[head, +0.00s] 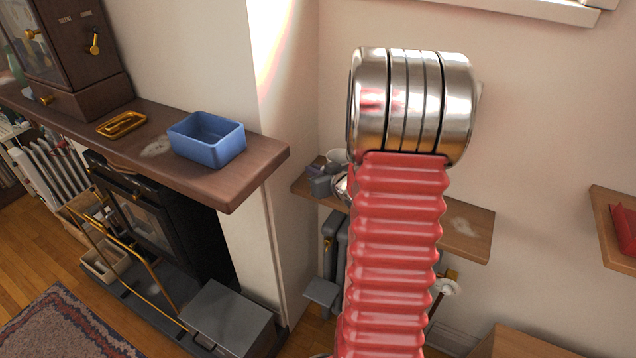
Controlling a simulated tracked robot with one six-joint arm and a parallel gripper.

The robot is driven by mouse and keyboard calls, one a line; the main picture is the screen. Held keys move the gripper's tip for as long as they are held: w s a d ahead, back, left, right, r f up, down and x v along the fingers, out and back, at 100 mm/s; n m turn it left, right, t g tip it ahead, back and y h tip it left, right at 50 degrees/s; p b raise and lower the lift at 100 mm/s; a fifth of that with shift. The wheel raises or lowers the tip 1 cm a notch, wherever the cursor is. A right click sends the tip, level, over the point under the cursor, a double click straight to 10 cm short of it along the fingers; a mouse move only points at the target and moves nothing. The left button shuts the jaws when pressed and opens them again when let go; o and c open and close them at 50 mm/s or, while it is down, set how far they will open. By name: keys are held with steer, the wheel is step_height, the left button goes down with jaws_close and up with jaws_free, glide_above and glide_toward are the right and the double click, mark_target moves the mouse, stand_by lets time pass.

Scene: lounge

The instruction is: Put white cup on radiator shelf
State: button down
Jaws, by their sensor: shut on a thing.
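A radiator (337,248) stands under the shelf. The shelf's right part is bare except for a pale patch. At left, a mantel (240,187) bears a blue bin (207,140) and a brass tray (122,124). Another shelf (606,222) with a red thing is at right.

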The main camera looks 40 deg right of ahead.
steer(key=shift+f, duration=0.1)
steer(key=shift+f, duration=2)
steer(key=c, duration=1.9)
jaws_free()
steer(key=shift+f, duration=0.1)
steer(key=shift+o, duration=0.2)
steer(key=v, duration=1.2)
steer(key=shift+a, duration=0.1)
